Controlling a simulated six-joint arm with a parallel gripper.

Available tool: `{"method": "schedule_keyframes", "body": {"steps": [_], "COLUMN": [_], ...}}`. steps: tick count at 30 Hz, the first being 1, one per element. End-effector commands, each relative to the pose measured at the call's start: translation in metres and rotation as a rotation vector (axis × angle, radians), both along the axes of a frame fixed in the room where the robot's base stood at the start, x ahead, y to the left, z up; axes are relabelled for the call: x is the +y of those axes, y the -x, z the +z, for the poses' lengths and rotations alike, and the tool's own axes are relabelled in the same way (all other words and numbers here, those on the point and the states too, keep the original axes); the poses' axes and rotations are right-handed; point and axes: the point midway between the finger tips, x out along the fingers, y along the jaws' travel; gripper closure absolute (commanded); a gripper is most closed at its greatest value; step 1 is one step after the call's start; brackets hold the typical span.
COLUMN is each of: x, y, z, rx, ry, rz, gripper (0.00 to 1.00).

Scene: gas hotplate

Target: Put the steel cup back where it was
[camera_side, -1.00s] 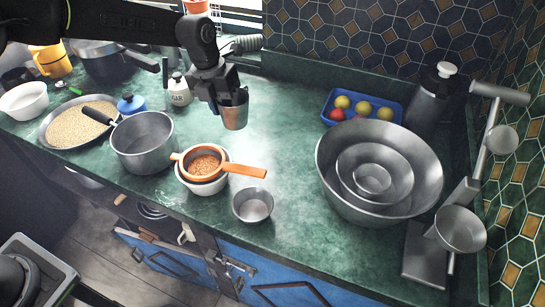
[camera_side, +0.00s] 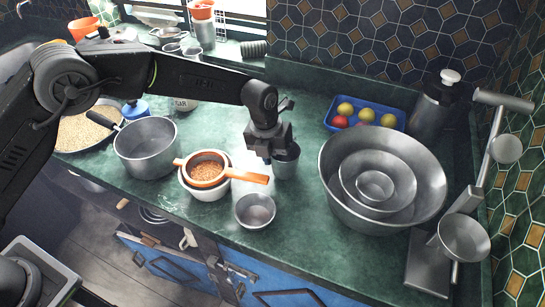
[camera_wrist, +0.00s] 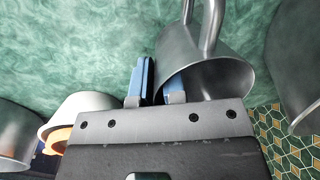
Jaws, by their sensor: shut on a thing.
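A steel cup (camera_side: 286,162) is in my gripper (camera_side: 268,152) in the side view, upright or nearly so, right of the orange strainer. The gripper hides part of it. In the wrist view the cup (camera_wrist: 222,80) is seen with its wall between the two blue finger pads of my gripper (camera_wrist: 158,85); its looped handle points away. The gripper is shut on the cup wall. The cup is low over the green counter (camera_side: 310,215); I cannot tell whether its base touches it.
A small steel bowl (camera_side: 255,211) stands just in front of the held cup. Left are the orange strainer (camera_side: 250,177) on a white bowl and a grey pot (camera_side: 147,150). Right are large nested steel bowls (camera_side: 335,190) and, behind, a blue fruit tray (camera_side: 400,125). Counter between is clear.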

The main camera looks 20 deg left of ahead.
Motion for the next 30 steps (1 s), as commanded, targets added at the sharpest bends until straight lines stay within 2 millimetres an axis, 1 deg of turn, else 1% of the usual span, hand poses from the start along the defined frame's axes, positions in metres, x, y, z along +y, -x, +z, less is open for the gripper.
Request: {"method": "schedule_keyframes", "body": {"steps": [1,2,12,13,21,27,30], "x": [0.0001,0.0001,0.0002,0.0004,0.0003,0.0003,0.0002], "y": [0.0001,-0.0002,-0.0003,-0.0002,-0.0002,-0.0003,-0.0004], "z": [-0.0058,-0.0071,-0.0100,-0.0105,-0.0099,-0.0096,-0.0056], "rx": [0.001,-0.001,-0.001,-0.001,-0.001,-0.001,-0.003], "ry": [0.000,0.001,0.001,0.001,0.001,0.001,0.001], "rz": [0.001,0.001,0.000,0.000,0.000,0.000,0.000], "gripper": [1.00,1.00,1.00,0.88,0.64,0.64,0.64]}}
